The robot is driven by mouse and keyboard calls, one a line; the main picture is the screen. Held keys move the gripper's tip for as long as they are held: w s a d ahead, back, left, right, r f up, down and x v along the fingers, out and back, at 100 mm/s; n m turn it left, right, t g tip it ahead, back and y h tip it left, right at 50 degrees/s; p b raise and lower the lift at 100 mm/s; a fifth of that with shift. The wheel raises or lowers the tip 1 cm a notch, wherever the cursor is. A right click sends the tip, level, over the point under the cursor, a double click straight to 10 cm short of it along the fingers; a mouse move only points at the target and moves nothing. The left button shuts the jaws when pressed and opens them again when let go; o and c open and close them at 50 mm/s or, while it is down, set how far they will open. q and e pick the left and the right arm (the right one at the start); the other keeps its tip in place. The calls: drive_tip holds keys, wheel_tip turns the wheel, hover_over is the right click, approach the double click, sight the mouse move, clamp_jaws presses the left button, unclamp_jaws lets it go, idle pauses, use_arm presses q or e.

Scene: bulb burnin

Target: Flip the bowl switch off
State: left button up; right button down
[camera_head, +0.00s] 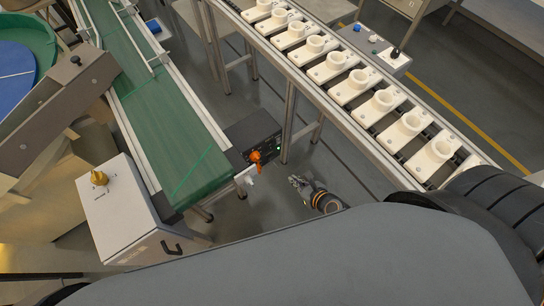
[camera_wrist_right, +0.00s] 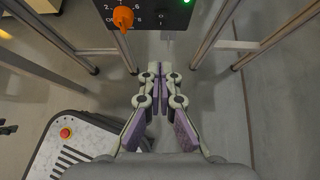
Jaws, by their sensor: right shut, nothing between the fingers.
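An orange rotary knob (camera_head: 257,158) sits on a dark control panel (camera_head: 262,130) beside the end of the green conveyor. The right wrist view shows the orange knob (camera_wrist_right: 123,17) at the top, with numbers and an off mark around it. A brass-coloured knob (camera_head: 98,178) stands on a grey box (camera_head: 125,215) at the left. I cannot tell by a label which is the bowl switch. My right gripper (camera_head: 294,183) is shut and empty, below and right of the panel in the head view. Its fingertips (camera_wrist_right: 160,72) are apart from the knob. My left gripper is not in view.
A green-walled bowl (camera_head: 40,35) with a blue inside is at the upper left. A green conveyor (camera_head: 160,110) runs toward the panel. A rail with several white sockets (camera_head: 383,101) and its metal legs stand to the right. Grey floor shows between them.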

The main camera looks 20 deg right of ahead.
drive_tip(key=b, duration=0.3)
approach(271, 159)
drive_tip(key=x, duration=0.5)
drive_tip(key=shift+s+a+f, duration=0.1)
drive_tip(key=shift+s+f, duration=0.2)
drive_tip(key=shift+f, duration=0.05)
drive_tip(key=shift+w+a+p, duration=0.2)
drive_tip(key=shift+w+p, duration=0.1)
drive_tip(key=shift+w, duration=0.25)
drive_tip(key=shift+w+r+p, duration=0.25)
drive_tip(key=shift+r+p, duration=0.15)
drive_tip(key=shift+p, duration=0.1)
drive_tip(key=shift+a+f, duration=0.1)
drive_tip(key=shift+f, duration=0.15)
drive_tip(key=shift+r, duration=0.1)
